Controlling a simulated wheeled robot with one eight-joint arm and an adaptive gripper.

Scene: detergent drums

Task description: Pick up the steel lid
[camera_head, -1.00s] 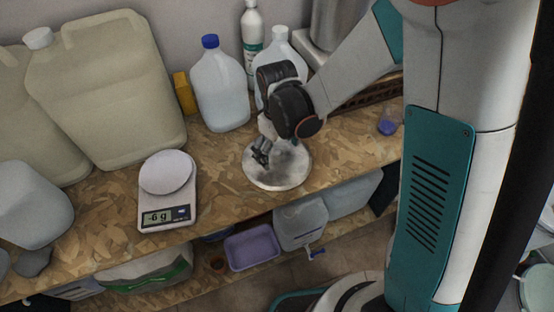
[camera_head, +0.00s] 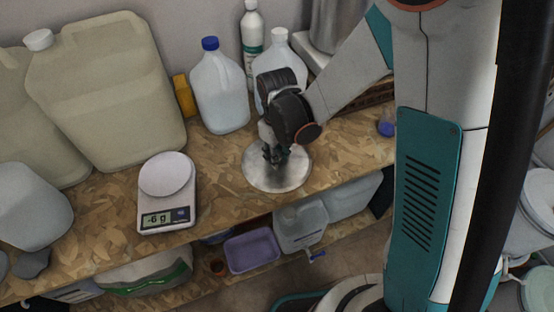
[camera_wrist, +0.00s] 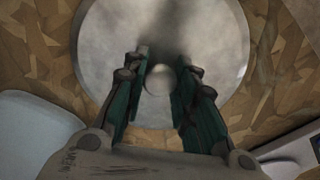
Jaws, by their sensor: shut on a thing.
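The steel lid (camera_head: 291,177) is a round grey metal disc lying flat on the chipboard bench, near its front edge. It also fills the upper middle of the wrist view (camera_wrist: 215,42), with a round knob (camera_wrist: 160,79) at its centre. My gripper (camera_head: 275,158) points down over the middle of the lid. In the wrist view its two green-lined fingers (camera_wrist: 163,62) stand on either side of the knob, and the gripper is shut on it. I see no clear gap between lid and bench.
A scale (camera_head: 166,193) reading -6 g stands left of the lid. Large beige canisters (camera_head: 110,90) are at the left; a blue-capped jug (camera_head: 218,92) and white-capped jug (camera_head: 280,62) stand behind. A lower shelf holds a purple tub (camera_head: 252,250). Bare bench lies between scale and lid.

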